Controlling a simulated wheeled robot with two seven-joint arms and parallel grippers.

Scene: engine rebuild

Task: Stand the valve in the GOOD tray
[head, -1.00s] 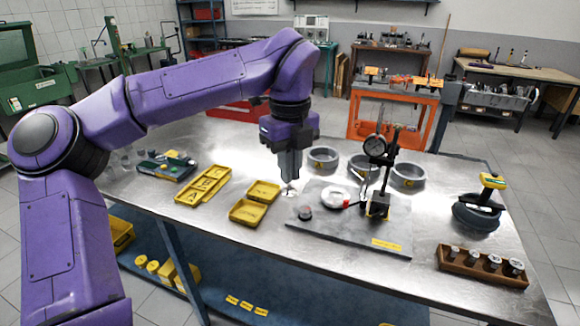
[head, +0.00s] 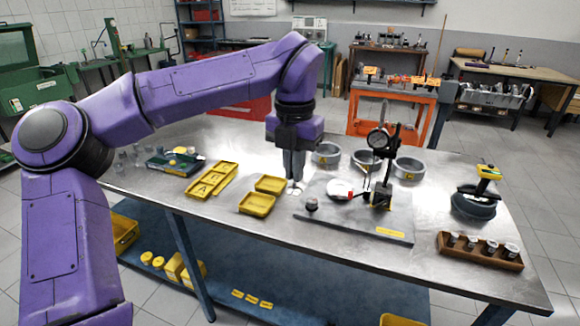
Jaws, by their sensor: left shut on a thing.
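My left gripper (head: 294,180) points straight down over the table, just right of the upper small yellow tray (head: 270,184). It is shut on a small pale thing (head: 295,191), likely the valve, whose lower end shows below the fingertips. The fingers hide the rest, and I cannot tell whether it touches the table. A second small yellow tray (head: 257,204) lies nearer, to the left. Two longer yellow trays (head: 203,189) lie further left. I cannot read which tray is marked GOOD. My right gripper is not in view.
A dark plate (head: 350,222) with a dial gauge stand (head: 382,165) lies right of the gripper. Grey rings (head: 326,153) stand behind it. A wooden block (head: 478,252) with several small metal parts is at the right. Bare metal table lies in front of the trays.

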